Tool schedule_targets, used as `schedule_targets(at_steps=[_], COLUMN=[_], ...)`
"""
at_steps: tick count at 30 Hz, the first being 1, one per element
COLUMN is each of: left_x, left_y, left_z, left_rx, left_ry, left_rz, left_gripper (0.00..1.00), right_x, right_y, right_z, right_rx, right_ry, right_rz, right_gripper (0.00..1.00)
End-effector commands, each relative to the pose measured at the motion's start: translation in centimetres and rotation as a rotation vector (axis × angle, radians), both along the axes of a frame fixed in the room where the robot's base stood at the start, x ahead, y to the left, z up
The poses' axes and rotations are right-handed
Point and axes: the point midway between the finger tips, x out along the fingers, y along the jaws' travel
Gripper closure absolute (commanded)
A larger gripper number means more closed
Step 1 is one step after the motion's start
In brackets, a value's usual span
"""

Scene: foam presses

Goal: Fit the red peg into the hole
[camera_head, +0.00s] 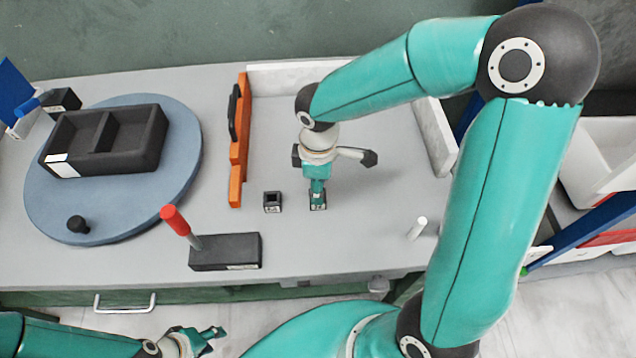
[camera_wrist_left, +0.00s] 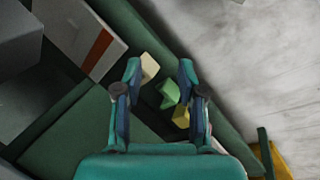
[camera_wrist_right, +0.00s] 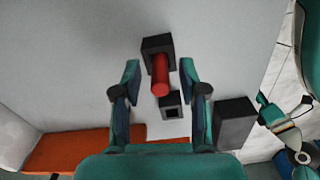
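The red peg (camera_wrist_right: 160,76) stands in or on a black square block (camera_wrist_right: 152,44), seen in the right wrist view; how deep it sits I cannot tell. My right gripper (camera_wrist_right: 159,72) is open, with a fingertip on either side of the peg and gaps showing. In the head view the right gripper (camera_head: 318,196) is just above this block (camera_head: 318,207) and hides the peg. A second small black block with a square hole (camera_head: 272,202) stands to its left; its hole (camera_wrist_right: 172,112) looks empty. My left gripper (camera_wrist_left: 160,68) is open and empty, low in front of the table.
A black box (camera_head: 228,254) with a red-handled lever (camera_head: 174,220) stands at the front. An orange bar (camera_head: 237,175) lies left of the blocks. A blue round turntable (camera_head: 185,130) holds a dark tray (camera_head: 150,155). A white cylinder (camera_head: 417,228) stands right.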

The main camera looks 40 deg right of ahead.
Motion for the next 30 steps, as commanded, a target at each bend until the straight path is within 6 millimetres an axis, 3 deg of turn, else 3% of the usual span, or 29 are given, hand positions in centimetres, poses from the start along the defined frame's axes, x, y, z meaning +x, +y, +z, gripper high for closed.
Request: schedule_targets(at_steps=[9, 14, 30], left_x=[0.0, 0.0, 0.0], left_y=[0.0, 0.0, 0.0], left_z=[0.1, 0.1, 0.0], left_rx=[0.000, 0.000, 0.000], left_ry=[0.000, 0.000, 0.000], left_rz=[0.000, 0.000, 0.000], left_gripper=[0.60, 0.60, 0.60], right_x=[0.0, 0.1, 0.2], right_y=[0.0, 0.0, 0.0], right_z=[0.1, 1.3, 10.8], right_rx=[0.000, 0.000, 0.000], right_ry=[-0.001, -0.004, -0.004], right_rz=[0.000, -0.001, -0.001], right_gripper=[0.53, 0.53, 0.53])
